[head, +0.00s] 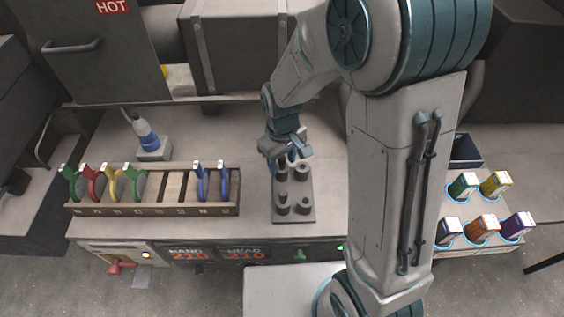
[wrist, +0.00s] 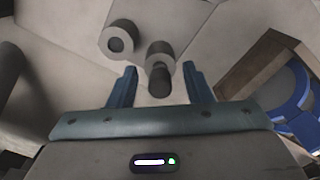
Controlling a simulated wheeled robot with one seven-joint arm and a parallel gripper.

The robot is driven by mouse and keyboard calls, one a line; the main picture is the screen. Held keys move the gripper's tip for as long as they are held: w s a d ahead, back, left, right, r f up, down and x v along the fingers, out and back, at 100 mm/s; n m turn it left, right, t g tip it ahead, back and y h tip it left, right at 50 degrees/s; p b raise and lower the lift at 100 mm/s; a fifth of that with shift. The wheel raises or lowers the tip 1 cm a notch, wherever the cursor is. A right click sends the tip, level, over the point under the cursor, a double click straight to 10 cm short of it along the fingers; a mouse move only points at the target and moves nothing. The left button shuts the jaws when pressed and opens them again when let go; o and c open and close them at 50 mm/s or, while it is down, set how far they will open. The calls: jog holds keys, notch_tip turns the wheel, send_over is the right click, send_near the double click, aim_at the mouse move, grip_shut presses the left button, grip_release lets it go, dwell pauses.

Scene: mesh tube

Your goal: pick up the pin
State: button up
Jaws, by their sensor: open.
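The pin (wrist: 160,81) is a dark short cylinder in the wrist view. It sticks out of a grey round socket (wrist: 160,50) and lies between my two fingertips, with a gap on each side. My gripper (wrist: 161,85) is open and holds nothing. In the head view my gripper (head: 287,148) is over the back end of a grey plate (head: 292,216) that bears several round sockets. I cannot make out the pin for sure in the head view, where my gripper partly covers the back of the plate.
Another grey socket (wrist: 122,37) with a dark hole stands beside the pin's socket. A wooden rack (head: 155,210) with several coloured handled tools stands left of the plate. Several coloured boxes (head: 482,228) are at the right.

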jog(key=c, duration=1)
jog(key=shift+r, duration=0.15)
